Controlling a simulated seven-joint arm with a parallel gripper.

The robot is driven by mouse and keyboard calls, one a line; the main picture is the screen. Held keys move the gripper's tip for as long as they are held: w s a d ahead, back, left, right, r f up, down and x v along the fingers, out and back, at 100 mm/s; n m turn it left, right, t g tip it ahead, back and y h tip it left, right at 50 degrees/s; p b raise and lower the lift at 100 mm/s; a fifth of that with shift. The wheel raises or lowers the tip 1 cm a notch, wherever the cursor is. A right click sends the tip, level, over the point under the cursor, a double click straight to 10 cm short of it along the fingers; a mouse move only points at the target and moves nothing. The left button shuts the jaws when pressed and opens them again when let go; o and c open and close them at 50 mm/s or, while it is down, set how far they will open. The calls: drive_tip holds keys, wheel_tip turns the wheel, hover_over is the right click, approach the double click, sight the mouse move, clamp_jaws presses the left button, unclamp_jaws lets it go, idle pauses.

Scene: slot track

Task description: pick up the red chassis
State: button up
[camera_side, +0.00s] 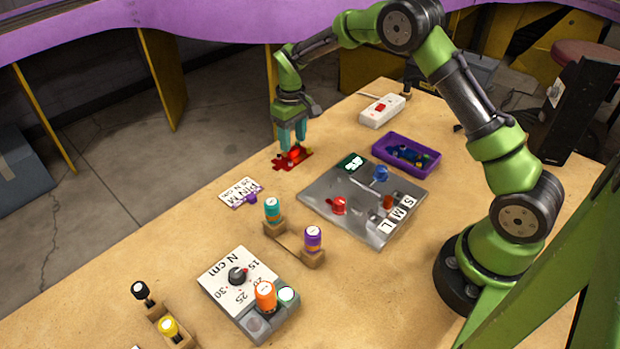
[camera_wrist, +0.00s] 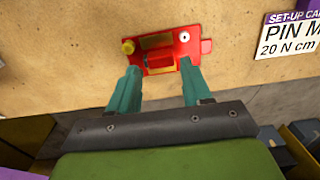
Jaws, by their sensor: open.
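The red chassis (camera_side: 292,157) lies flat on the wooden table near its far left edge. In the wrist view the red chassis (camera_wrist: 165,50) shows a yellow knob at its left corner and a pale round spot at its upper right. My gripper (camera_side: 292,146) points down right over it. In the wrist view my gripper (camera_wrist: 160,73) has its two teal fingers apart, one toward each side of the chassis at its near edge. I cannot tell whether the fingertips touch it. Nothing is held.
A grey metal plate (camera_side: 320,195) with red and blue parts lies to the right. A purple tray (camera_side: 432,168) and a white box (camera_side: 382,110) stand behind it. A set-up card (camera_side: 236,188) lies nearby; it also shows in the wrist view (camera_wrist: 290,32). The table edge is close.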

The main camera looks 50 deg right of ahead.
sight(293, 149)
drive_tip(key=shift+f, duration=1.5)
drive_tip(key=shift+c, duration=0.5)
drive_tip(key=c, duration=0.7)
drive_tip(key=shift+c, duration=0.2)
drive_tip(key=shift+r, duration=0.1)
wheel_tip(293, 149, up, 10)
